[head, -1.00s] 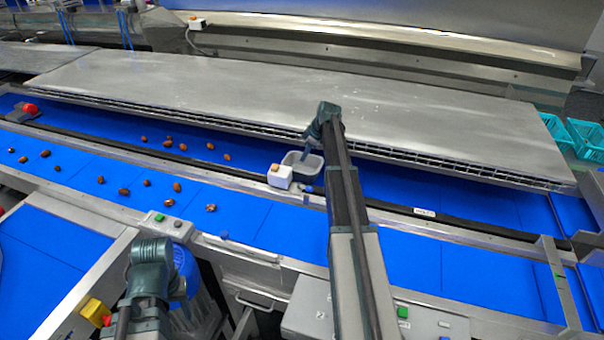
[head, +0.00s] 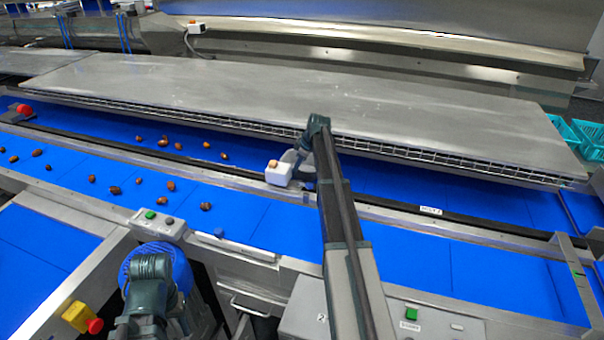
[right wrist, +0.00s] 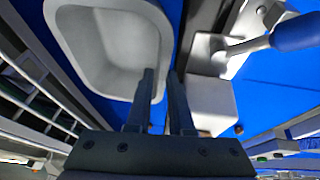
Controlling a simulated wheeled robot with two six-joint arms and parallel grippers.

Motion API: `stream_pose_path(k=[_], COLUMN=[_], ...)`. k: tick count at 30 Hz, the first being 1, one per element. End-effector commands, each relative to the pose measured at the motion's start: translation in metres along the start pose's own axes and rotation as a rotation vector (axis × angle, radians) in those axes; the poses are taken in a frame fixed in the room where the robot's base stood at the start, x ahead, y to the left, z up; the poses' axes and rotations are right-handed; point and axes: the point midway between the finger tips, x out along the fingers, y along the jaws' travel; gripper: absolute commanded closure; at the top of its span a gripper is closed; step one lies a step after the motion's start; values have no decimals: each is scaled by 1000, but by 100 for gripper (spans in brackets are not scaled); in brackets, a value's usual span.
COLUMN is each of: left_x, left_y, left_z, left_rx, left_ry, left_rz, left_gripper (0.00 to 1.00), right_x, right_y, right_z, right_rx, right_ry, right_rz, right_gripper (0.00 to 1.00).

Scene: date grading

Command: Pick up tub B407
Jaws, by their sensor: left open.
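A grey tub (right wrist: 105,50) with a pale rim fills the upper left of the right wrist view. It looks empty, and no label is readable on it. My right gripper (right wrist: 162,72) is at the tub's near right rim, one finger over the tub's inside and the other outside. The two fingers stand apart with the rim near the gap; I cannot tell whether they touch it. In the head view my right gripper (head: 299,165) covers most of the tub. My left gripper (head: 150,275) is low at the left, away from the tub, its fingers hard to make out.
A white box (head: 278,174) with an orange button stands beside the tub, and a blue-handled tool (right wrist: 270,40) lies close by. Several brown dates (head: 115,190) lie on the blue belts. A steel cover (head: 230,90) runs behind. Teal crates (head: 585,135) stand far right.

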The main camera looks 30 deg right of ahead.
Motion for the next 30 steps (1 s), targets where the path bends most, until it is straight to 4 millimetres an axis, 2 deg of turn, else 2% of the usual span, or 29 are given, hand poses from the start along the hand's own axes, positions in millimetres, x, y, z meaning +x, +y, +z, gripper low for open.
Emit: stream_pose_path(k=[1,5,30], left_x=[14,22,26], left_y=[1,2,2], left_z=[-1,-1,-2], left_rx=[0,0,0], left_ry=[0,0,0], left_rz=[0,0,0], left_gripper=[50,50,50], right_x=[14,24,27], right_y=[0,0,0], right_z=[2,2,2], right_rx=[-1,1,1], right_ry=[0,0,0], right_rz=[0,0,0], right_gripper=[80,80,80])
